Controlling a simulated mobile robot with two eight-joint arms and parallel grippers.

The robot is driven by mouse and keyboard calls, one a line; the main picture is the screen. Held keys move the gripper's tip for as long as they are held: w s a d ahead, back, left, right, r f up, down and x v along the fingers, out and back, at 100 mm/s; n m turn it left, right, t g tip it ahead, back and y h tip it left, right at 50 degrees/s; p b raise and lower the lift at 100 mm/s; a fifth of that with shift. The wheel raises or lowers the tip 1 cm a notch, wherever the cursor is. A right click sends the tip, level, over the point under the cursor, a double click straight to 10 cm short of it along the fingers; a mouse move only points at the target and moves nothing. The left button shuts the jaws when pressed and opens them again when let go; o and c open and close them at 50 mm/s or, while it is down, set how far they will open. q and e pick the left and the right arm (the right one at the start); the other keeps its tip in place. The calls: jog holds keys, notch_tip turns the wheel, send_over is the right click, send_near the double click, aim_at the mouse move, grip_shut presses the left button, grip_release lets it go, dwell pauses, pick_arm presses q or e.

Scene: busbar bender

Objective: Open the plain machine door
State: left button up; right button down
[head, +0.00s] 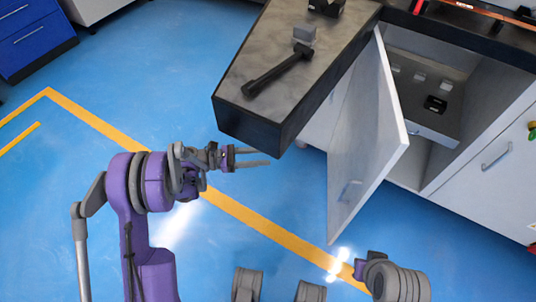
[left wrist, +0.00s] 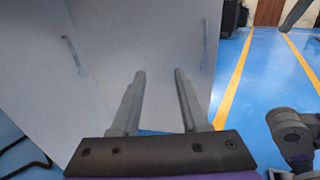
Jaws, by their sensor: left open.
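The plain white machine door (head: 368,135) stands swung out from the cabinet in the head view, with its outer face and bar handle (head: 348,190) toward the left. The cabinet opening shows to its right. My left gripper (head: 268,158) is open and empty, left of the door and apart from it, below the dark counter's corner. In the left wrist view, the two fingers (left wrist: 160,100) are spread with nothing between them, in front of pale panels. My right arm shows at the lower right, below the door; its fingers do not show.
The dark countertop (head: 290,85) juts out above and left of the door, with a black-handled tool on it. Inside the cabinet a shelf (head: 435,125) holds small items. A closed drawer or door panel (head: 490,165) is at right. Blue floor with yellow lines (head: 240,212) is clear.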

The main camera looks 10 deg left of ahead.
pick_arm(q)
jog(key=p+v, duration=0.1)
jog(key=v, duration=0.7)
dwell(0.4)
